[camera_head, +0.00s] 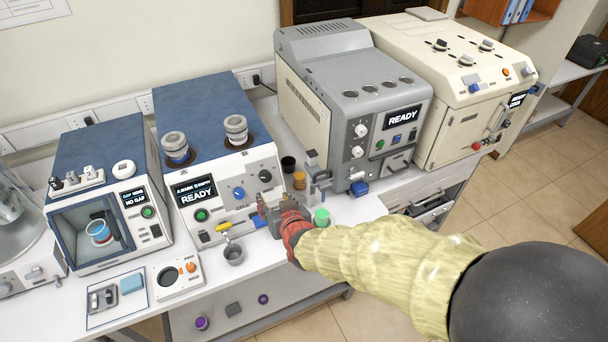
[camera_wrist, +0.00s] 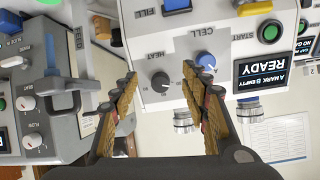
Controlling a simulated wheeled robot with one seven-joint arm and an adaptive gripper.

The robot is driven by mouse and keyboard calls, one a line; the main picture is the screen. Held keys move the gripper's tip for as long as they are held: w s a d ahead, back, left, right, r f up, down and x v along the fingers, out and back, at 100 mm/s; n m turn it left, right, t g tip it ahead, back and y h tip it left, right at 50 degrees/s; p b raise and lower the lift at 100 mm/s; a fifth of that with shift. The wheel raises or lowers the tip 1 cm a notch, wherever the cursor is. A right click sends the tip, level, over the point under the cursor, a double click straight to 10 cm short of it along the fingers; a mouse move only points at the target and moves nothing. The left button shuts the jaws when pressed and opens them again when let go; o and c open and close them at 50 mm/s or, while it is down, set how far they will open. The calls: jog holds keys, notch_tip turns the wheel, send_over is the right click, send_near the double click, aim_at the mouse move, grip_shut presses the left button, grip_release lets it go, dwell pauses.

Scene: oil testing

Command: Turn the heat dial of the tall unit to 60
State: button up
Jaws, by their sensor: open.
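The blue-topped unit (camera_head: 215,100) stands in the middle of the bench with a READY screen. Its dark heat dial (camera_wrist: 160,79) sits on the white front panel, beside a blue cell knob (camera_wrist: 205,60). The heat dial also shows in the head view (camera_head: 265,175). My gripper (camera_head: 273,205) is open and empty before this panel. In the wrist view the dial appears between the two spread fingers (camera_wrist: 160,82), apart from both. The dial's pointer setting is too small to read. A grey unit (camera_head: 345,85) to the right also has a white heat dial (camera_wrist: 28,103).
A metal cup (camera_head: 233,254) stands below the yellow-handled tap (camera_head: 223,228). Dark and amber jars (camera_head: 299,180) stand between the units, and a green-topped jar (camera_head: 321,217) is beside my gripper. A dark-handled fixture (camera_wrist: 75,92) juts close on the wrist view's left.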

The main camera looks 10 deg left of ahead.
aim_at(266, 177)
jog(key=shift+t, duration=0.7)
jog(key=w+a, duration=0.1)
jog(key=w, duration=0.1)
jog(key=w+a, duration=0.1)
jog(key=w, duration=0.2)
jog(key=w+a, duration=0.1)
jog(key=w, duration=0.2)
jog(key=shift+a, duration=0.35)
jog(key=c, duration=0.3)
jog(key=c, duration=0.8)
jog(key=shift+c, duration=0.3)
